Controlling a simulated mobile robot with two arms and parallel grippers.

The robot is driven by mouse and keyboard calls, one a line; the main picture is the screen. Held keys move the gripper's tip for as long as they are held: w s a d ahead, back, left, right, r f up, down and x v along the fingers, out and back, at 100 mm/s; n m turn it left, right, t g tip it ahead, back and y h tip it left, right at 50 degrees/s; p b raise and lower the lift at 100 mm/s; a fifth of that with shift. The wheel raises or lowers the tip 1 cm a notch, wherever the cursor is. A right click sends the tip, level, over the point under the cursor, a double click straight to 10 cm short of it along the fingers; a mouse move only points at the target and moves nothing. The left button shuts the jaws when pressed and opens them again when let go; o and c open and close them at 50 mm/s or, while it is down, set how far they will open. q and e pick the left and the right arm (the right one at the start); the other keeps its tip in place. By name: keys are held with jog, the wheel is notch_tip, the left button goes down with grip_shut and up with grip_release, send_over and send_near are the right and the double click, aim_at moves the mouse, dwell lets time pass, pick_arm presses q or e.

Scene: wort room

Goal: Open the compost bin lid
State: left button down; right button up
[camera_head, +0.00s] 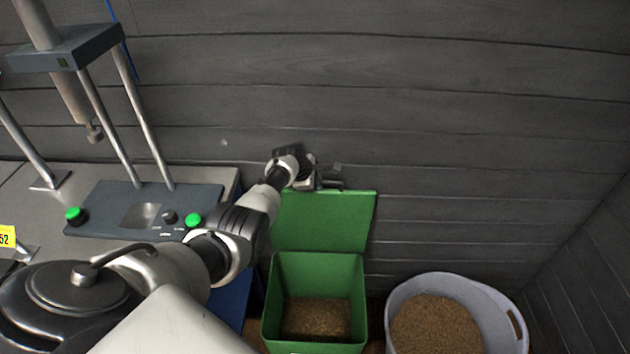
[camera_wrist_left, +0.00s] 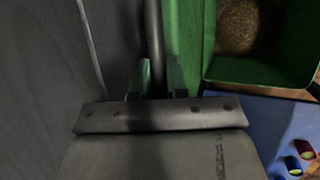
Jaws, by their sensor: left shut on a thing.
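The green compost bin (camera_head: 312,347) stands on the floor against the plank wall, with brown grainy matter inside. Its green lid (camera_head: 325,222) is raised and stands nearly upright at the back, close to the wall. My left gripper (camera_head: 333,178) is at the lid's top edge. In the left wrist view, the fingers (camera_wrist_left: 160,74) are shut on a dark bar (camera_wrist_left: 154,38) beside the lid (camera_wrist_left: 196,40), which looks like the lid's handle. The bin's opening (camera_wrist_left: 262,80) shows at upper right there. My right gripper is not in view.
A pale tub (camera_head: 512,340) of brown grain stands right of the bin. A metal bench (camera_head: 25,200) holds a press with a control panel (camera_head: 100,212) and green buttons at left. A blue surface (camera_wrist_left: 262,120) shows near the bin. The wall (camera_head: 460,110) is close behind the lid.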

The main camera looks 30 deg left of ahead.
pick_arm(q)
jog(key=c, duration=1.1)
grip_release()
jog(key=shift+s, duration=0.1)
jog(key=shift+s+a+r+p, duration=0.1)
jog(key=shift+s+r+p, duration=0.1)
jog(key=shift+r+p, duration=0.3)
jog(key=p+v, duration=0.1)
jog(key=v, duration=0.8)
jog(key=shift+s+r+p, duration=0.25)
jog(key=shift+r+p, duration=0.1)
jog(key=shift+p, duration=0.05)
jog(key=shift+f, duration=0.1)
